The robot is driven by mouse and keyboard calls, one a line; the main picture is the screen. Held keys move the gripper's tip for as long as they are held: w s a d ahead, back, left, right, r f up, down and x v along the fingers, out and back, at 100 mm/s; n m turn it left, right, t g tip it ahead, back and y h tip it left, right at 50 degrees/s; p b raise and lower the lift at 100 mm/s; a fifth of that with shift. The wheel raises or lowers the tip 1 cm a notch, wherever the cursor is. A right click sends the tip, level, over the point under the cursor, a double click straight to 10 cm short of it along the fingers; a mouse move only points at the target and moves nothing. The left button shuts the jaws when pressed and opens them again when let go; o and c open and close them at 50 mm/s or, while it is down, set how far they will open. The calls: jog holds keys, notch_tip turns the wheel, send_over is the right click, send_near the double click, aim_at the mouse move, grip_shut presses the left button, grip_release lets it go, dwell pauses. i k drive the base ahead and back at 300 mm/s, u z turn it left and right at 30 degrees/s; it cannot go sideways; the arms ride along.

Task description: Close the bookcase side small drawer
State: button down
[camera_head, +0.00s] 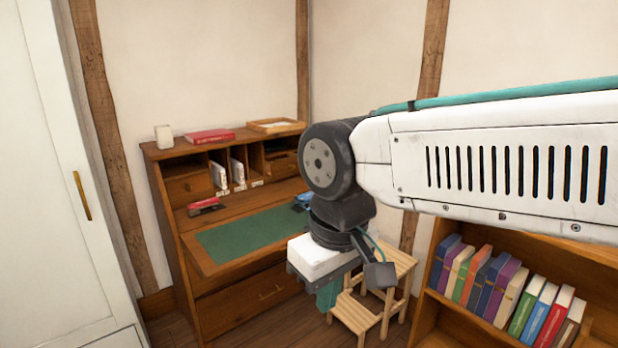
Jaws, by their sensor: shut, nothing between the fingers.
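A wooden writing desk (228,322) stands against the back wall. Its upper part has a small drawer (186,189) at the left, which looks shut. The small drawer on the right (283,166), the side towards the bookcase (434,272), sits under an open cubby. Its right end is close to my arm's outline, and I cannot tell how far it is pulled out. My gripper (328,296) hangs below my wrist, in front of the desk's right side and well below that drawer in the picture. It looks shut and empty; its fingertips are hard to make out.
A green writing mat (248,236) covers the desk's worktop, with a red stapler-like item (205,206) behind it. The bookcase holds several books. A white wardrobe (62,190) stands at left.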

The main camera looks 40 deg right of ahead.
aim_at(281, 165)
jog(key=k, duration=0.6)
jog(key=z, duration=0.55)
jog(key=i, duration=0.85)
jog(key=z, duration=1.1)
jog(key=i, duration=0.85)
jog(key=u, duration=1.3)
jog(key=i, duration=1)
jog(key=u, duration=0.45)
